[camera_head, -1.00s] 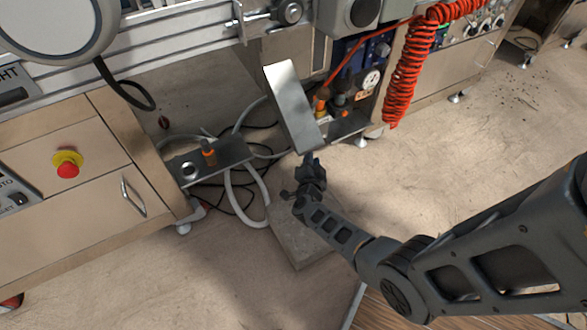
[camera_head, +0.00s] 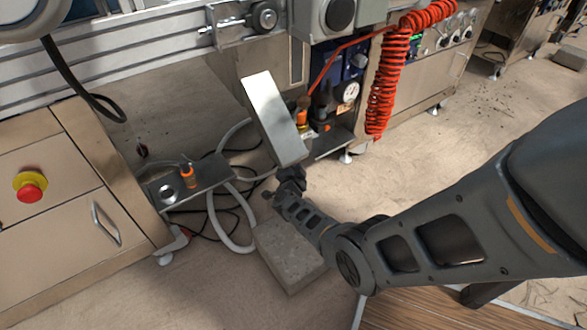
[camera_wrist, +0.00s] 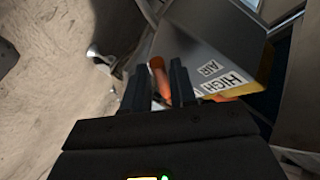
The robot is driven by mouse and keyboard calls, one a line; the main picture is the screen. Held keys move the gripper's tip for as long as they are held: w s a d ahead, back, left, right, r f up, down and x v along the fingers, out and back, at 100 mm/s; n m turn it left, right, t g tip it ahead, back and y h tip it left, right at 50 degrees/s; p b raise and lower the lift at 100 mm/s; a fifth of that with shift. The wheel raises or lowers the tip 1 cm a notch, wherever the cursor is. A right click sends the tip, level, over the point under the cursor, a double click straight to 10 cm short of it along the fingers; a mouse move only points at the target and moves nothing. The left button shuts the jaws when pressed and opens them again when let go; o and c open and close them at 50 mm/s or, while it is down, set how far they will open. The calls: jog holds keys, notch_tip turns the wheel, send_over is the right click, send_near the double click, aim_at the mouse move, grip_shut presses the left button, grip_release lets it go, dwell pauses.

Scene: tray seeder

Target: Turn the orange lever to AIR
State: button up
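The orange lever (camera_wrist: 157,76) shows in the wrist view between the two fingers of my gripper (camera_wrist: 158,68). The fingers are apart, with the lever in the gap; I cannot tell whether either finger touches it. To the right of the fingers, a yellow and grey plate carries the white AIR label (camera_wrist: 210,68) and a HIGH label (camera_wrist: 223,84). A second orange part lies partly hidden under the HIGH label.
An orange-topped fitting (camera_head: 302,113) and a gauge (camera_head: 348,93) stand right of the panel. A red coiled hose (camera_head: 383,85) hangs further right. A small shelf (camera_head: 205,180) with an orange-capped fitting is at left. A grey block (camera_head: 285,255) lies on the floor below my wrist.

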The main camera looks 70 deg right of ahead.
grip_shut()
notch_tip(320, 180, up, 2)
jog(key=m+y+p, duration=0.1)
jog(key=p, duration=0.2)
jog(key=m+y+p, duration=0.1)
jog(key=p, duration=0.1)
jog(key=m+y+p, duration=0.1)
jog(key=p, duration=0.2)
jog(key=shift+r+t+y+p, duration=0.25)
jog(key=shift+t+y+p, duration=0.05)
grip_release()
